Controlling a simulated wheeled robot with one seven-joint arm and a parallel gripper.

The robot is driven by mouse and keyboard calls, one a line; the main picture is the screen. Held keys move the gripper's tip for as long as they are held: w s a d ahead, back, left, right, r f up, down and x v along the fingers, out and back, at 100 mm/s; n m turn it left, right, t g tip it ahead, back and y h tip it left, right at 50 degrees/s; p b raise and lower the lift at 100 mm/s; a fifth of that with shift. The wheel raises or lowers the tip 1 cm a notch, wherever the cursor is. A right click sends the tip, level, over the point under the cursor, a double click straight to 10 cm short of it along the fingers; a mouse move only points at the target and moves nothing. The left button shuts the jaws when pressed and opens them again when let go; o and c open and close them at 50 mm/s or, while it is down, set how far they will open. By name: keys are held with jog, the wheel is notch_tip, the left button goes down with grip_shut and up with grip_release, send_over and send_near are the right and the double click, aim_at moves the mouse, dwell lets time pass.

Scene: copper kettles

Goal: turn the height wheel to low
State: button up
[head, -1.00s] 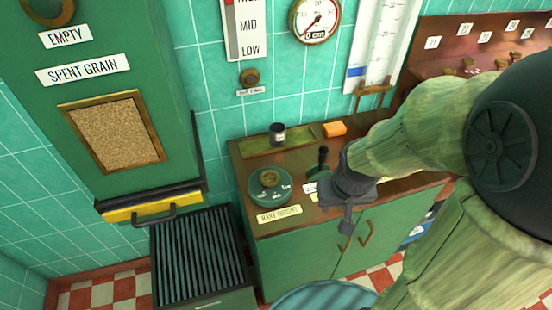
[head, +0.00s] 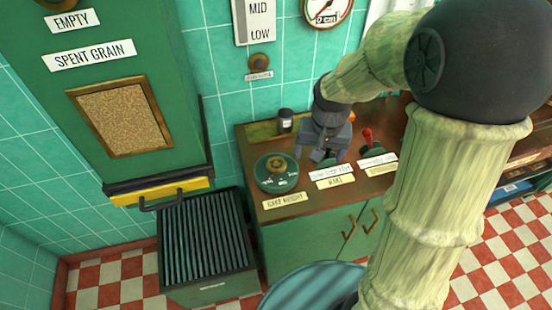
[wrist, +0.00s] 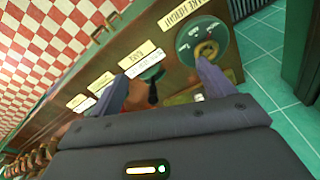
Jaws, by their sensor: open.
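The height wheel (head: 276,173) is a round dark-green dial with a brass knob at its centre, on the left end of the brown counter. A cream label (head: 285,200) reading "RAKE HEIGHT" lies in front of it. The wheel also shows in the wrist view (wrist: 203,42), near the tip of the right-hand finger. My gripper (head: 322,155) is open and empty, to the right of the wheel and apart from it in the head view. In the wrist view my gripper (wrist: 160,82) has its two fingers spread wide. The small marks on the wheel are too blurred to read.
A red-knobbed lever (head: 368,143) stands right of my gripper, and a dark-knobbed lever (wrist: 153,84) shows between the fingers in the wrist view. A wall gauge (head: 260,22) shows MID and LOW.

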aim_at(276, 164)
jog(key=w+a+r+m+g+p, duration=0.1)
jog(key=w+a+m, duration=0.1)
jog(key=w+a, duration=0.8)
jog(key=shift+a+g, duration=0.25)
jog(key=shift+g, duration=0.05)
notch_tip(276, 164, down, 17)
jog(key=p, duration=0.3)
jog(key=shift+f, duration=0.15)
jog(key=c, duration=1)
